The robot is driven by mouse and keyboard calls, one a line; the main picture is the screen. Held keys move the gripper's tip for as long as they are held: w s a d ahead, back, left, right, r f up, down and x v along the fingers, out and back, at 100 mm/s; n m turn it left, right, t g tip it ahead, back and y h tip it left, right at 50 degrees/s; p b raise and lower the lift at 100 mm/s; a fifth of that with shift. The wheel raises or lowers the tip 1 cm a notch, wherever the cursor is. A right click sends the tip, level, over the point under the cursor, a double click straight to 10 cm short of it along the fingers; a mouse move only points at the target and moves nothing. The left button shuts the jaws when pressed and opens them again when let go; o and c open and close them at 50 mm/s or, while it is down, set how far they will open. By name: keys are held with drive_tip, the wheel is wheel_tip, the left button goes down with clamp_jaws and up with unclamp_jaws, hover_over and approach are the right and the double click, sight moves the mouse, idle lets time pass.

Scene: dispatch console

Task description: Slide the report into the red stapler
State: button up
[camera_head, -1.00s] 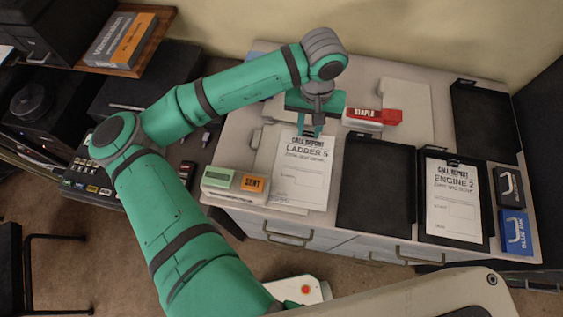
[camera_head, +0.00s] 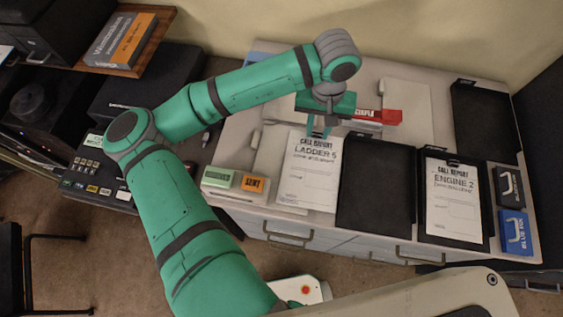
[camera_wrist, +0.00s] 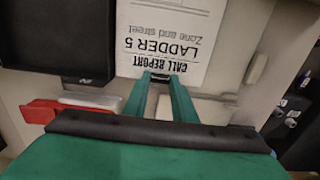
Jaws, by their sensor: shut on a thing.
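The report, a white sheet headed "CALL REPORT LADDER 5" (camera_head: 311,178), lies on or just above the cabinet top in the head view. It also shows upside down in the wrist view (camera_wrist: 170,45). My gripper (camera_head: 319,130) is shut on the report's top edge; its fingers meet the sheet in the wrist view (camera_wrist: 160,78). The red stapler (camera_head: 390,116) stands behind and right of my gripper, partly hidden by it in the head view. In the wrist view the stapler (camera_wrist: 45,110) is at the left, apart from the sheet.
Right of the report lies an empty black clipboard (camera_head: 375,190). Beyond it is a clipboard with the "ENGINE 2" report (camera_head: 452,198). A green box (camera_head: 218,177) and an orange "SENT" box (camera_head: 254,184) stand close to the report's left. A blue ink box (camera_head: 515,232) is far right.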

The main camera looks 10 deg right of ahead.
drive_tip(key=shift+r, duration=3.65)
